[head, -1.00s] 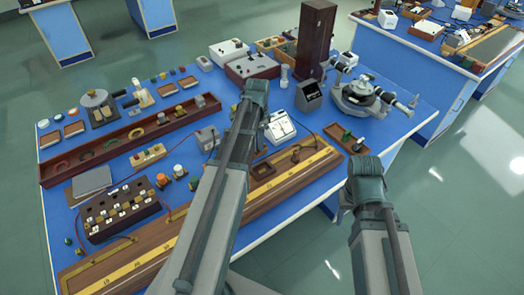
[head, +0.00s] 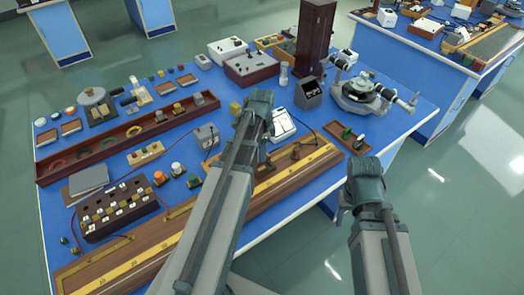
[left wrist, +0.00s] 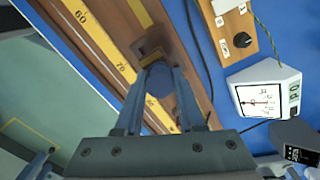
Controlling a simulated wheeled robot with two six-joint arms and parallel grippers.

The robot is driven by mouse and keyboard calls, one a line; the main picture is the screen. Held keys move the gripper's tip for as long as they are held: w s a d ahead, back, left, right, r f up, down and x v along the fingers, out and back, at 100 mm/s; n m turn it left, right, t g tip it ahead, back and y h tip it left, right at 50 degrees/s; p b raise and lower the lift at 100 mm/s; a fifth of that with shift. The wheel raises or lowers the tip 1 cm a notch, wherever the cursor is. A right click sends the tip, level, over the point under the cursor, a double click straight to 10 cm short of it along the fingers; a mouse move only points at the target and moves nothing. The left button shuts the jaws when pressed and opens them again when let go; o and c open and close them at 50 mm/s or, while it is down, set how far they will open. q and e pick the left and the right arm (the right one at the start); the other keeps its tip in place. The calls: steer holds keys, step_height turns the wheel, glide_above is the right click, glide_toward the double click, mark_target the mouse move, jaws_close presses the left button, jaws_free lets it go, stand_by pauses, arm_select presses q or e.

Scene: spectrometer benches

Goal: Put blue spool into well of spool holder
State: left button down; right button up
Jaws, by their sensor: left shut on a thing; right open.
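My left gripper (head: 256,118) is over the wooden scale board in the head view, its fingers hidden by my own wrist. In the left wrist view, my left gripper (left wrist: 162,72) is shut on the blue spool (left wrist: 161,88), a rounded blue-grey shape between its fingers. Just beyond the fingertips is a wooden piece with a dark square recess (left wrist: 150,51), which looks like the spool holder. I cannot tell whether the spool touches it. My right gripper (head: 364,172) is off the table's front edge, open, its fingers hidden from view.
The long scale board (head: 150,243) runs along the front edge. A small tray with spools (head: 347,138) and a spectrometer (head: 365,92) stand at the right. A white meter (left wrist: 264,95) and a terminal block (left wrist: 229,30) lie near my left gripper. Open floor is in front.

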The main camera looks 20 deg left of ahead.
arm_select(q)
steer(key=shift+f+b, duration=2.2)
steer(key=shift+f, duration=0.2)
steer(key=shift+c, duration=2.2)
jaws_free()
steer(key=shift+r, duration=0.1)
step_height(320, 180, up, 14)
steer(key=p, duration=1.4)
steer(key=shift+f, duration=0.2)
steer(key=shift+d, duration=0.1)
steer(key=s+d+f+n+b, duration=0.2)
steer(key=s+d+n, duration=0.1)
steer(key=s+d, duration=0.4)
steer(key=s+d+f+n+y+b, duration=0.1)
steer(key=s+d+n, duration=0.3)
steer(key=d, duration=1)
steer(key=s+b, duration=0.1)
steer(key=s, duration=0.2)
steer(key=shift+f, duration=0.4)
